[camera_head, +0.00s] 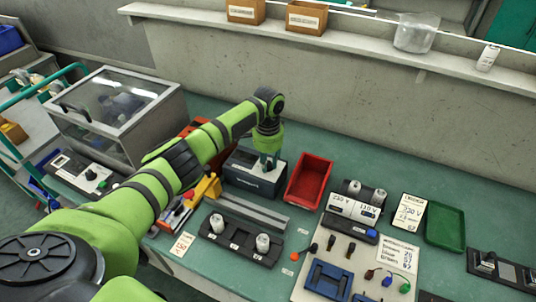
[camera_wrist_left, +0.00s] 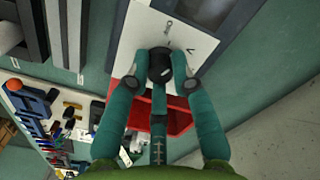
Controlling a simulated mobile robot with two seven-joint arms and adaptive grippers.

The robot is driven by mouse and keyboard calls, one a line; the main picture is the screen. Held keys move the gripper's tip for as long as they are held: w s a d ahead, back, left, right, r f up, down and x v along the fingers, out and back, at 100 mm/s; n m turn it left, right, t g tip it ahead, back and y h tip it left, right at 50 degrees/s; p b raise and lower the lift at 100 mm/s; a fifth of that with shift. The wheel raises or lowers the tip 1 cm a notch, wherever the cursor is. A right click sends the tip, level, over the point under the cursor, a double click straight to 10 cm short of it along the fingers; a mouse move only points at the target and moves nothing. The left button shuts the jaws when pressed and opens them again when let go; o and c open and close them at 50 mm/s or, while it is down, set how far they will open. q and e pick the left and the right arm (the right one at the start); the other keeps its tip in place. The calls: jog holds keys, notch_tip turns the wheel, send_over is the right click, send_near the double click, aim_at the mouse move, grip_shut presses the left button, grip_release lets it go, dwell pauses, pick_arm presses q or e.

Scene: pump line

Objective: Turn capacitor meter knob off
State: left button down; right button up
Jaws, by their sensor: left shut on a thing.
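The capacitor meter is a dark box (camera_head: 245,179) with a light top panel, standing on the green bench left of the red bin. My left gripper (camera_head: 268,160) points down onto its top panel. In the left wrist view, the white panel (camera_wrist_left: 127,50) carries a black round knob (camera_wrist_left: 160,62) with printed marks around it. The knob's exact setting cannot be told. My right gripper is not in view.
The red bin (camera_head: 309,182) stands close right of the meter. In front lie a grey rail (camera_head: 252,209) and a black holder (camera_head: 236,240) with white cylinders. A windowed metal cabinet (camera_head: 113,112) stands at left. A green tray (camera_head: 445,227) lies at right.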

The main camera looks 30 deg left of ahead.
aim_at(268, 163)
pick_arm(q)
jog(key=n+p, duration=0.2)
jog(key=n, duration=0.1)
jog(key=shift+d+r, duration=0.1)
jog(key=shift+r, duration=0.05)
jog(key=shift+n+p, duration=0.55)
jog(key=shift+n, duration=0.25)
jog(key=c, duration=1.1)
grip_release()
jog(key=shift+o, duration=0.2)
notch_tip(268, 163, up, 12)
